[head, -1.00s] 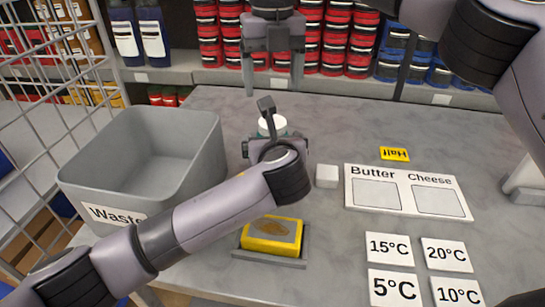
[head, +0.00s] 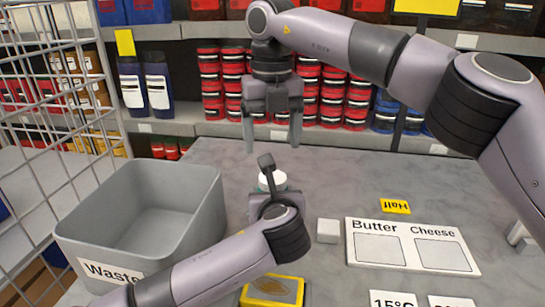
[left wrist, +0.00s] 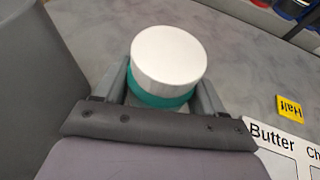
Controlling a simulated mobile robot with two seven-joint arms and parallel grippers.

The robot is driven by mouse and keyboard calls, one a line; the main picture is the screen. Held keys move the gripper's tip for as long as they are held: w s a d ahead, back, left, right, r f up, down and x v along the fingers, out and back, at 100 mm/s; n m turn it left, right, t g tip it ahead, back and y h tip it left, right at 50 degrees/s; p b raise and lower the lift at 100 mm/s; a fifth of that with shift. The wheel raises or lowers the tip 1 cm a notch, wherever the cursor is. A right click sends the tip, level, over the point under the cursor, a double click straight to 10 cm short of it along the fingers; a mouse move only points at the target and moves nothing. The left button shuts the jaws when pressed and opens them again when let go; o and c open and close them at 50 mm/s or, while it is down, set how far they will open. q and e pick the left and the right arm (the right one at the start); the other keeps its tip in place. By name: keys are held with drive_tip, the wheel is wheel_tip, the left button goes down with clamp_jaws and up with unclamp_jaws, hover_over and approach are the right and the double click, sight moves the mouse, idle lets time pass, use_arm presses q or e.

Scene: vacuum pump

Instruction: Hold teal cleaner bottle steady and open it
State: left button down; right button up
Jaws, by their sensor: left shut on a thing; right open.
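The teal cleaner bottle with its white cap (left wrist: 168,58) stands between the fingers of my left gripper (left wrist: 165,85) in the left wrist view. Its teal body (left wrist: 160,99) shows just below the cap. In the head view the bottle's cap (head: 272,180) shows behind my left gripper (head: 270,185), which is shut on the bottle and hides most of it. My right gripper (head: 272,135) is open and empty, fingers pointing down, above and behind the bottle in the picture and apart from it.
A grey waste bin (head: 190,225) stands left of the bottle. A small white block (head: 328,231), a Butter and Cheese board (head: 412,225) and a yellow Half tag (head: 396,207) lie to the right. A yellow item (head: 270,292) lies in front. Red containers (head: 230,85) fill the shelf behind.

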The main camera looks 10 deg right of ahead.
sight(280, 177)
drive_tip(key=shift+f, duration=0.1)
drive_tip(key=shift+f, duration=3.9)
drive_tip(key=c, duration=1.1)
drive_tip(key=n, duration=1.3)
drive_tip(key=shift+r, duration=0.1)
drive_tip(key=shift+r, duration=0.15)
drive_tip(key=shift+r, duration=0.95)
